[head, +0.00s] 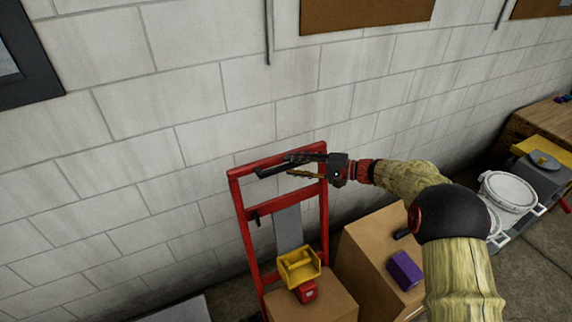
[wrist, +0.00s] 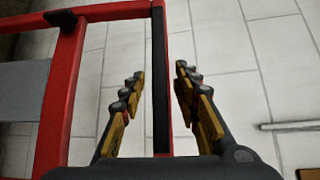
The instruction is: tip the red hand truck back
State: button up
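The red hand truck (head: 241,217) stands upright near the block wall in the head view, with boxes at its base. Its red top bar with a black grip runs lengthwise between my fingers in the wrist view, where a red side rail (wrist: 60,105) shows at left. My gripper (head: 291,166) is at the upper part of the truck. In the wrist view my gripper (wrist: 160,71) is open, with one finger on each side of the bar and a visible gap on both sides.
A cardboard box (head: 318,300) at the truck's base carries a yellow bin (head: 298,266) and a red item (head: 306,292). Another box (head: 365,255) with a purple block (head: 405,270) stands close at right. White buckets (head: 508,191) stand farther right. The wall is close behind.

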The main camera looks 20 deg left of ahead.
jog(key=d+r, duration=0.2)
jog(key=d, duration=0.6)
jog(key=shift+w+d, duration=0.2)
jog(key=shift+d, duration=0.15)
